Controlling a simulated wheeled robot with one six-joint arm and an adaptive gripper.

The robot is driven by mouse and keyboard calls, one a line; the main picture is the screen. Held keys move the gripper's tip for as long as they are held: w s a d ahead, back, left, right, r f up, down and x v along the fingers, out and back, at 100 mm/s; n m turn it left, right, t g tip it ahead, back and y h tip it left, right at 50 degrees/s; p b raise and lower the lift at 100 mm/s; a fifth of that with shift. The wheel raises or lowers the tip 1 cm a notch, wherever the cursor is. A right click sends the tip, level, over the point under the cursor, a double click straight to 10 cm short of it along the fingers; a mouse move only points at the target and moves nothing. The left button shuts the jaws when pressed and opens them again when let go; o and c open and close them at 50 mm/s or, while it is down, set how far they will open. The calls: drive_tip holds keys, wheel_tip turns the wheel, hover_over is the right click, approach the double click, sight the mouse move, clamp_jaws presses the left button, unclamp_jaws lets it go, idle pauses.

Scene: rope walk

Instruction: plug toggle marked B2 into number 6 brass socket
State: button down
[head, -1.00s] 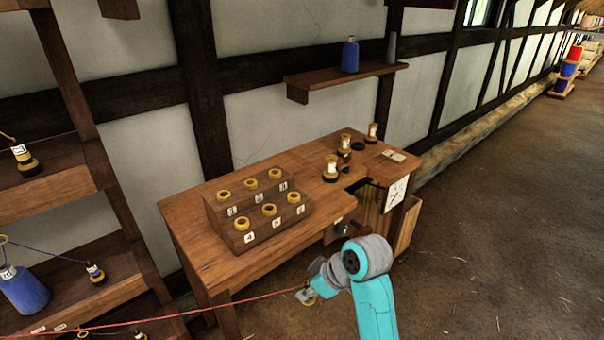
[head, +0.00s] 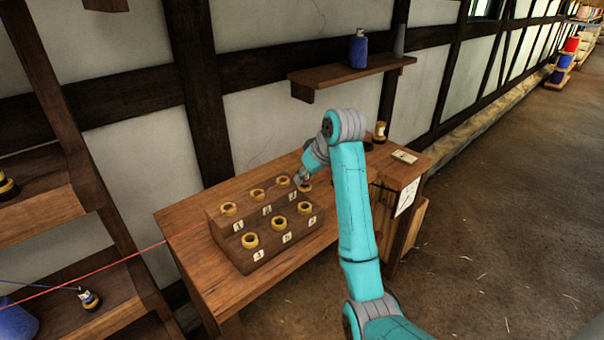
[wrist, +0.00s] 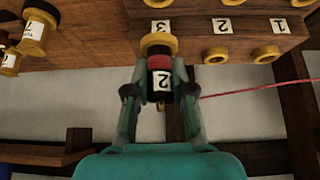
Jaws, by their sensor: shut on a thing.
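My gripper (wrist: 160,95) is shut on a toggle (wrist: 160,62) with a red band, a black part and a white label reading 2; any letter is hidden. A red cord runs from it to the right in the wrist view. The toggle is by the back-row socket marked 3, and I cannot tell whether they touch. In the head view my gripper (head: 302,180) is at the right end of the stepped socket block (head: 225,247). The number 6 brass socket (head: 304,208) is at the front row's right end, empty; it is cut off at the wrist view's top edge (wrist: 157,3).
Other toggles (wrist: 36,28) stand on the bench to the block's right, mostly behind my arm in the head view. A shelf (head: 350,74) with a blue bottle (head: 358,48) is on the wall above. A wooden rack (head: 75,190) stands at left.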

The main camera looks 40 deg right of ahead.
sight(308, 187)
drive_tip(key=shift+f, duration=2.8)
drive_tip(key=shift+f, duration=0.5)
drive_tip(key=c, duration=1.3)
unclamp_jaws()
drive_tip(key=shift+o, duration=0.2)
